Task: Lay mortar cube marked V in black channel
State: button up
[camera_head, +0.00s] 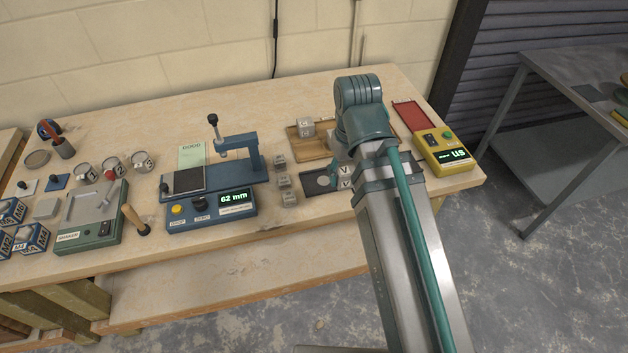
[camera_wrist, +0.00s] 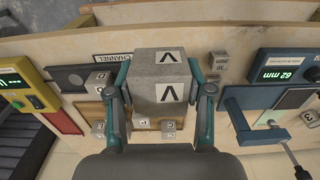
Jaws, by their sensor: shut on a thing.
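The grey mortar cube marked V (camera_wrist: 160,88) is large in the middle of the wrist view, with a V label on two visible faces. My gripper (camera_wrist: 160,96) is shut on it, one teal finger on each side. In the head view the cube (camera_head: 345,177) shows beside my arm, at the right part of the black channel (camera_head: 312,188). The channel also shows in the wrist view (camera_wrist: 68,79), beside a CHANNEL label.
Several small grey cubes (camera_head: 284,181) stand left of the channel. A wooden board (camera_head: 312,147) with a cube (camera_head: 305,128) lies behind. A blue gauge reading 62 mm (camera_head: 210,210) stands left; a yellow meter (camera_head: 446,155) and red tray (camera_head: 413,114) stand right. The bench's front edge is close.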

jog(key=shift+s+f, duration=0.2)
jog(key=shift+s, duration=0.55)
jog(key=shift+a+f, duration=0.1)
jog(key=shift+a, duration=0.05)
jog(key=w+a+f+p, duration=0.2)
jog(key=w+a+f, duration=0.1)
jog(key=w, duration=0.5)
jog(key=p, duration=0.2)
send_over(324, 182)
notch_tip(324, 182, down, 7)
jog(key=shift+r, duration=0.15)
jog(key=shift+f+p, duration=0.6)
jog(key=shift+f, duration=1)
jog(key=shift+f, duration=0.15)
jog(key=o, duration=1.1)
